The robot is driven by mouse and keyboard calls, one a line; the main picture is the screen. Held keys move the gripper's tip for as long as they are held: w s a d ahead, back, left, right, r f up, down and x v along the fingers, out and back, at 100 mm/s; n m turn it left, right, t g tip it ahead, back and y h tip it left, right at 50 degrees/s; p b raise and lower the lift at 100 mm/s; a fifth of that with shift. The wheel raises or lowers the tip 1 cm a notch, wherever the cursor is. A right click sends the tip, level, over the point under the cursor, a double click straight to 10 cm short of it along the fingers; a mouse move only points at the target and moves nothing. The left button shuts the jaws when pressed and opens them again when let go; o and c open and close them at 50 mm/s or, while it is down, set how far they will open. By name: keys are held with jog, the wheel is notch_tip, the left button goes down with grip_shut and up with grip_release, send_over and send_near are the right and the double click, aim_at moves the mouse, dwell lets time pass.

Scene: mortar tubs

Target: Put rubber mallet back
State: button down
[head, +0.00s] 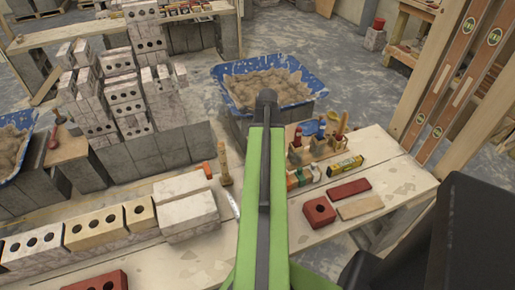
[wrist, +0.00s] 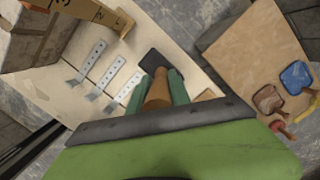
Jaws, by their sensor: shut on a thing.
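The rubber mallet shows in the wrist view, with a dark head (wrist: 154,61) and a brown wooden handle (wrist: 158,92). My gripper (wrist: 156,86) has its two green fingers on either side of the handle and is shut on it. The head points away from the gripper, over a pale board (wrist: 200,65). I cannot tell whether the head touches the board. In the head view my green arm covers the middle, and neither the mallet nor the fingers can be made out.
In the wrist view, metal straps (wrist: 108,80) lie left of the mallet; a brown panel (wrist: 250,55) lies right. In the head view, a tool holder (head: 318,150), a red brick (head: 319,212) and pale blocks (head: 187,211) occupy the bench. A blue mortar tub (head: 238,95) stands behind.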

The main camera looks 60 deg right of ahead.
jog(key=shift+f+b, duration=0.5)
dwell(0.3)
jog(key=c, duration=1.1)
grip_release()
jog(key=r+p, duration=0.5)
jog(key=s+r+p, duration=0.1)
jog(key=r+p, duration=0.5)
jog(key=s+r+p, duration=0.1)
jog(key=r+p, duration=0.5)
jog(key=shift+s+d+r, duration=0.15)
jog(key=shift+s+d, duration=0.05)
jog(key=shift+d, duration=0.2)
